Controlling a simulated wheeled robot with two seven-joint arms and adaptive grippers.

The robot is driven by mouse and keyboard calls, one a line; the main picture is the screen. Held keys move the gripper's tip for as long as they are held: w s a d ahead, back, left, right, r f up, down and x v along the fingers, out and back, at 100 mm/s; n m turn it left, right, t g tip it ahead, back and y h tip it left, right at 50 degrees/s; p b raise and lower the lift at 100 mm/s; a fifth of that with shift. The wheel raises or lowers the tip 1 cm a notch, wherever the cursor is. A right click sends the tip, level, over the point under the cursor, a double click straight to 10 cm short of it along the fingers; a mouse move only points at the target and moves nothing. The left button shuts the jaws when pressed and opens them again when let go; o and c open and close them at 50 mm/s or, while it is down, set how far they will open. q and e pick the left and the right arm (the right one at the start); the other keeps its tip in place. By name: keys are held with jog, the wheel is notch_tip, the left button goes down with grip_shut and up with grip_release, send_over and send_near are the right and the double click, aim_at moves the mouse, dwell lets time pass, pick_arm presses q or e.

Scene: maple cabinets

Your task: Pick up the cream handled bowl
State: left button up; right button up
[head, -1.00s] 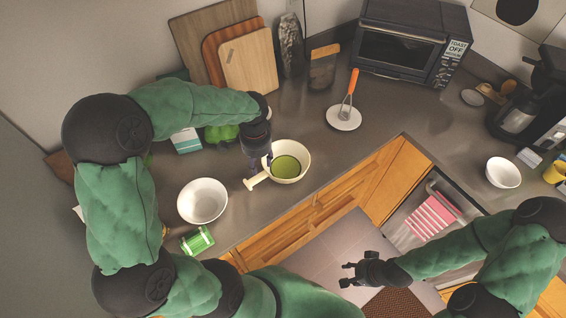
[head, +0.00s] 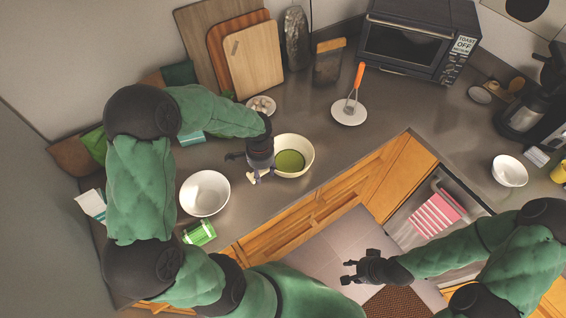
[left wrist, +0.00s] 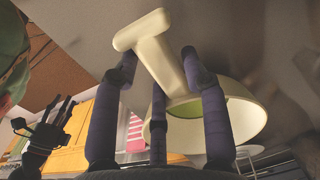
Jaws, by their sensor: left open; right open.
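The cream handled bowl (head: 304,148) stands on the grey counter, its inside partly green. Its handle points to the lower left in the head view and is partly hidden by my left gripper (head: 262,177). The left gripper is open and reaches down over the handle, beside the bowl. In the left wrist view, the cream handle (left wrist: 160,55) lies between the spread fingers, and the bowl (left wrist: 245,115) is behind the right finger. I cannot tell whether any finger touches it. My right gripper (head: 352,272) is open and empty, away from the counter.
A white bowl (head: 205,193) and a green-and-white item (head: 199,233) stand left of the handled bowl. A small dish (head: 262,105) is behind my left wrist. A white plate with an orange-handled tool (head: 349,112) is to the right. Cutting boards (head: 255,62) lean at the back.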

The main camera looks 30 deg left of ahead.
pick_arm(q)
grip_shut()
jog(key=shift+r, duration=0.1)
